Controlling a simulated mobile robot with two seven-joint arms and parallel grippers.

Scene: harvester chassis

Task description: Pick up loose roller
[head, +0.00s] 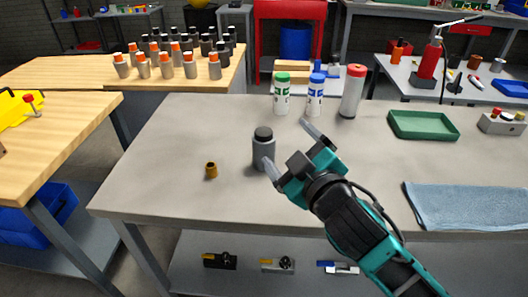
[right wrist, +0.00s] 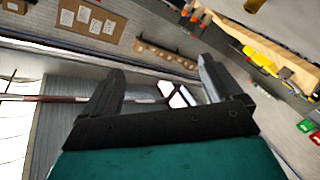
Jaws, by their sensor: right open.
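A grey cylinder with a black top (head: 263,150) stands upright on the grey workbench (head: 165,150); it may be the loose roller. A small brown ring-like cylinder (head: 211,170) stands to its left. My right gripper (head: 287,143) is open, its fingers spread to the right of the grey cylinder. One fingertip overlaps the cylinder's lower right side in the head view; I cannot tell whether they touch. In the right wrist view nothing lies between the open fingers (right wrist: 160,75). My left gripper is not in view.
Green-capped (head: 282,93), blue-capped (head: 316,95) and red-capped (head: 352,92) containers stand behind. A green tray (head: 423,125), a blue cloth (head: 468,205) and a control box (head: 502,122) are to the right. Several similar cylinders, some orange-topped (head: 190,66), stand on the wooden table. The bench's left front is clear.

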